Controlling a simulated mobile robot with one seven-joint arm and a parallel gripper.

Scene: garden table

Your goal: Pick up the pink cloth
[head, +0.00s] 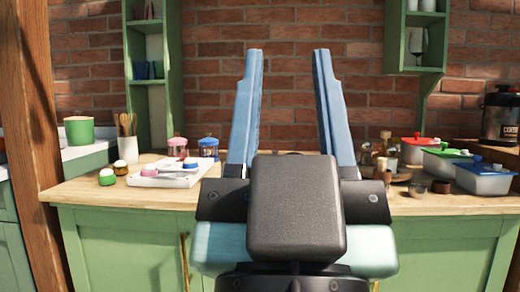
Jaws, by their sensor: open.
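My gripper (287,55) fills the middle of the head view. Its two blue fingers point upward and stand wide apart, with nothing between them. I cannot make out a pink cloth in this view. The pink I see is the lid of a small jar (177,147) and a small round piece (149,170) on a white tray (163,181), both left of my gripper. My gripper hides the middle of the counter, so anything lying behind it is not visible.
A wooden counter (80,192) on green cabinets runs across the view. A blue-lidded jar (208,147) and a utensil cup (129,150) stand left. Lidded containers (484,178), small brown bottles (386,150) and a dark pot (500,117) stand right. Green shelves hang on the brick wall.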

